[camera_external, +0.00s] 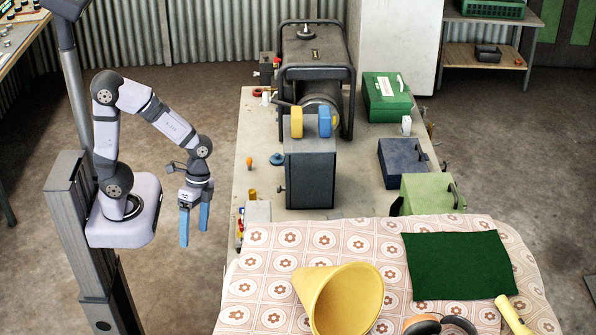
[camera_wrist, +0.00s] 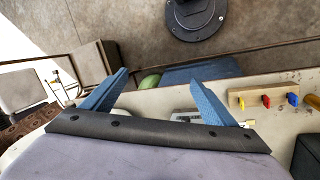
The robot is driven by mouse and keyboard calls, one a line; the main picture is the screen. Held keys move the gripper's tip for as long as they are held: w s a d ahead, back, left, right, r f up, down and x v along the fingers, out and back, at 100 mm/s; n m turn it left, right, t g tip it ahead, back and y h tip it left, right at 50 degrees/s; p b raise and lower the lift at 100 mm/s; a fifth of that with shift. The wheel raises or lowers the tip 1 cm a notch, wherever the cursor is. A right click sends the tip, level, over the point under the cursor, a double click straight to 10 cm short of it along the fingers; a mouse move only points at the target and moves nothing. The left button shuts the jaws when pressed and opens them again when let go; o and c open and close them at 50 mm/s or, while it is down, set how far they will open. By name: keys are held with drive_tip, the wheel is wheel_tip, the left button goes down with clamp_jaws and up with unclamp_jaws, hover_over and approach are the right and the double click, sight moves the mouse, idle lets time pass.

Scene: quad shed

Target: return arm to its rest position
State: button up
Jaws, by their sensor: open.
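My gripper (camera_external: 194,222) has two blue fingers and hangs pointing down, left of the workbench (camera_external: 245,140) and clear of it. The fingers are apart with nothing between them. In the wrist view the gripper (camera_wrist: 158,85) shows as two spread blue fingers, with the bench edge and floor beyond them. My arm is bent, rising from its base and folding down toward the bench's left side.
On the bench stand a dark grey box (camera_external: 310,178), a black-framed machine (camera_external: 318,65) and a green case (camera_external: 387,97). A patterned cloth (camera_external: 250,290) in front carries a yellow cone (camera_external: 340,300) and a dark green mat (camera_external: 460,265). Open floor surrounds my gripper.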

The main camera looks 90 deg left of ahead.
drive_tip(key=a+f+n+t+y+b, duration=0.1)
drive_tip(key=a+f+n+y+b, duration=0.1)
drive_tip(key=a+f+n+y, duration=0.1)
drive_tip(key=shift+w+a+f+n+t+b, duration=0.2)
drive_tip(key=shift+a+f+n+t+b, duration=0.15)
drive_tip(key=shift+a+f+n, duration=0.35)
